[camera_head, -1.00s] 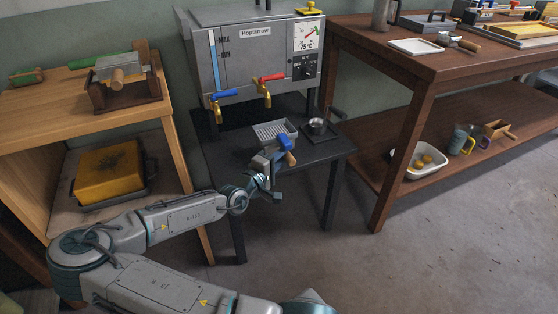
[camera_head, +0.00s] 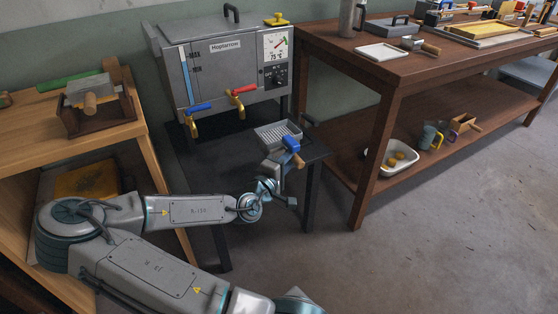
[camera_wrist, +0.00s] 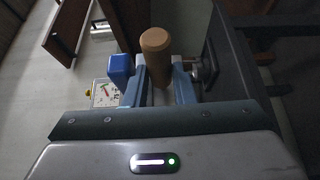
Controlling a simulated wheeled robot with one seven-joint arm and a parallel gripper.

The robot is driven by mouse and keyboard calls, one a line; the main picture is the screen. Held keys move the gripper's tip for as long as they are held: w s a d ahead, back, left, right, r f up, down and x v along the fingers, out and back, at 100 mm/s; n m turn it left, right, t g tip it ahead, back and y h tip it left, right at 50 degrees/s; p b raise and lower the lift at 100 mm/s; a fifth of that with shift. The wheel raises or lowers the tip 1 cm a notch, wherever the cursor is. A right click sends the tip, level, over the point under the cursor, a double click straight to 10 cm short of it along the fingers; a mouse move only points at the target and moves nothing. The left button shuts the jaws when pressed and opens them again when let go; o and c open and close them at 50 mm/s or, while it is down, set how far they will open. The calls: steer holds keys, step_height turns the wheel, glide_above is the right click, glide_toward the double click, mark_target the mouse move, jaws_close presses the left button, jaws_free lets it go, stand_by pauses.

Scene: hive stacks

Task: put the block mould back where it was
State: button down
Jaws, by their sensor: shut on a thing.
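The black stand (camera_head: 215,165) has bare room on its left. The grey heater (camera_head: 225,75) with blue and red taps stands behind. A wooden bench (camera_head: 142,134) is at left, a brown workbench (camera_head: 440,72) at right. A white bowl (camera_head: 384,170) sits on its lower shelf.

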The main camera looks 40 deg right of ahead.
steer(key=shift+s+d+r, duration=0.4)
steer(key=shift+s+r, duration=0.15)
steer(key=shift+s, duration=0.2)
